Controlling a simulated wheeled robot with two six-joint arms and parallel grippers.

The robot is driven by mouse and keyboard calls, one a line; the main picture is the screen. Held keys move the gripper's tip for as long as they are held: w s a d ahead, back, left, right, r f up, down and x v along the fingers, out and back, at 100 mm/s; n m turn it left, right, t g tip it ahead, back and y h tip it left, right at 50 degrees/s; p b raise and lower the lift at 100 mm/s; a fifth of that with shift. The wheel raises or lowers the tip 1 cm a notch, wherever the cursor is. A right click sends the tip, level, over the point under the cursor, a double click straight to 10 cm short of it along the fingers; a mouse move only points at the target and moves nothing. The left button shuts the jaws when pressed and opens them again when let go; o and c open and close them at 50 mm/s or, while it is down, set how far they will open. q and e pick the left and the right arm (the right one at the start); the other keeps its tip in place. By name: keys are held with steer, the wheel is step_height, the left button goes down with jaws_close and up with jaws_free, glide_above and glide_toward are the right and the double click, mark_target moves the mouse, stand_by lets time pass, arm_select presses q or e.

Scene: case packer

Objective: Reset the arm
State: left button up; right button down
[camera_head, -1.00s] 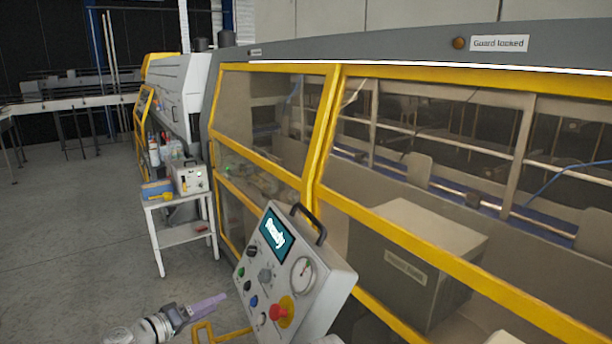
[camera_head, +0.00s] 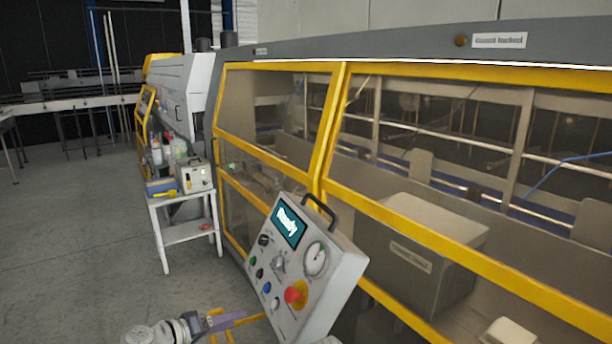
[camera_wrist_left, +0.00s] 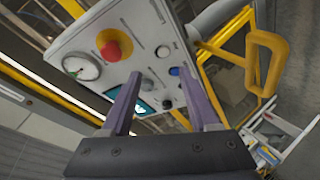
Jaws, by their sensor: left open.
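My left gripper (camera_head: 226,321) comes in low in the head view, just left of the control panel (camera_head: 322,268). Its two purple fingers (camera_wrist_left: 163,108) stand apart in the left wrist view, with nothing between them but the panel face beyond. The panel has a lit screen reading "Ready" (camera_head: 290,226), a gauge (camera_head: 315,259), a red emergency button (camera_head: 296,294) on yellow, and several small knobs and buttons. In the wrist view the red button (camera_wrist_left: 113,50) is upper left of the fingers. I cannot tell whether the fingers touch anything. My right gripper is not in view.
The packer's yellow-framed guard (camera_head: 334,130) fills the right side, with a grey box (camera_head: 425,250) behind it. A yellow handle (camera_wrist_left: 268,60) stands beside the panel. A white cart (camera_head: 187,232) with items is further back. The floor (camera_head: 80,250) at left is clear.

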arm_select(q)
steer(key=s+d+f+m+g+y+b, duration=0.25)
steer(key=s+d+f+g+b, duration=0.3)
steer(key=d+f, duration=0.65)
steer(key=s+f+m+g+y+b, duration=0.4)
steer(key=s+f+y+b, duration=0.2)
steer(key=f, duration=0.8)
steer(key=s+y, duration=0.2)
steer(key=s, duration=0.2)
steer(key=shift+s+d+f+g+b, duration=0.2)
steer(key=shift+s+d+g+b, duration=0.15)
steer(key=shift+s, duration=0.05)
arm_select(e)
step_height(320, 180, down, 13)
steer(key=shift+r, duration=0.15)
